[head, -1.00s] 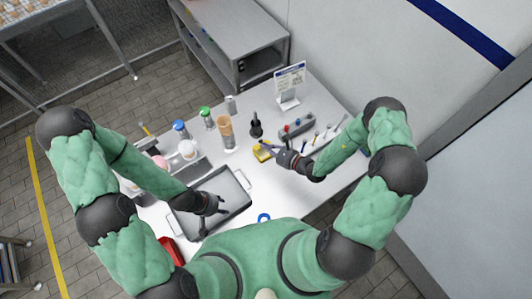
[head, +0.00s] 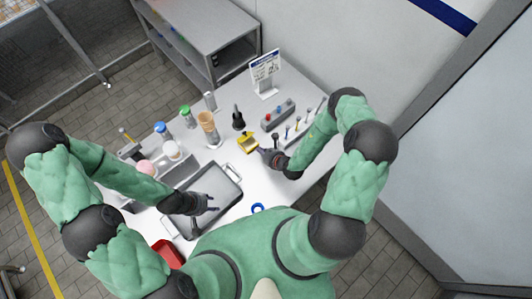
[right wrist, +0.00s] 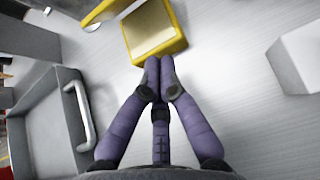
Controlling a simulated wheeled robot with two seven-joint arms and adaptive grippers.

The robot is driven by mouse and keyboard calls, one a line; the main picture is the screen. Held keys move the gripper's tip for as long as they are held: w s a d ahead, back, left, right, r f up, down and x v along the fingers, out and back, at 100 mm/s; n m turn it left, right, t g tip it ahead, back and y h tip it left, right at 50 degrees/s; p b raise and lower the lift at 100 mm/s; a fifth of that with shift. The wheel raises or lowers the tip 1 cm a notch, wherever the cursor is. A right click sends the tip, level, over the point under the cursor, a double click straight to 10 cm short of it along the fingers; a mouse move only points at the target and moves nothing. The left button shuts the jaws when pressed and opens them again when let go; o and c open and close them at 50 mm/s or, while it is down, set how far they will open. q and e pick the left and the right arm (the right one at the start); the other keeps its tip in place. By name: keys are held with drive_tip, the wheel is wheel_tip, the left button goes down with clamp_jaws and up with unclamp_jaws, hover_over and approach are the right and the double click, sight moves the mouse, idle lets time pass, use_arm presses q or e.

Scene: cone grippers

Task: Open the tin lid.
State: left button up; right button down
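The small yellow tin (head: 248,144) sits on the white table near its middle. It also shows at the top of the right wrist view (right wrist: 157,48), with a yellow rim around a dull tan inner face. A second yellow piece (right wrist: 105,11) sticks out at its left and looks like the lid swung aside, but its top is cut off. My right gripper (head: 263,152) is just in front of the tin; its purple fingers (right wrist: 160,66) are closed together, empty, with tips close to the tin's near edge. My left gripper (head: 212,204) is open and empty over the grey tray.
The grey tray (head: 232,196) lies left of the tin. A black bottle (head: 238,119), a cone stack (head: 207,122) and several shakers stand behind. A grey block with coloured knobs (head: 278,115) and a sign (head: 266,70) are at the back right. A blue ring (head: 258,208) lies in front.

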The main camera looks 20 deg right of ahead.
sight(256, 145)
drive_tip(key=w, duration=0.1)
drive_tip(key=w+a+p, duration=0.1)
drive_tip(key=w, duration=0.1)
drive_tip(key=shift+w+a+r, duration=0.1)
drive_tip(key=shift+r, duration=0.05)
drive_tip(key=shift+w+a+r, duration=0.25)
drive_tip(key=shift+w+r, duration=0.3)
drive_tip(key=shift+w, duration=0.1)
drive_tip(key=shift+d, duration=0.15)
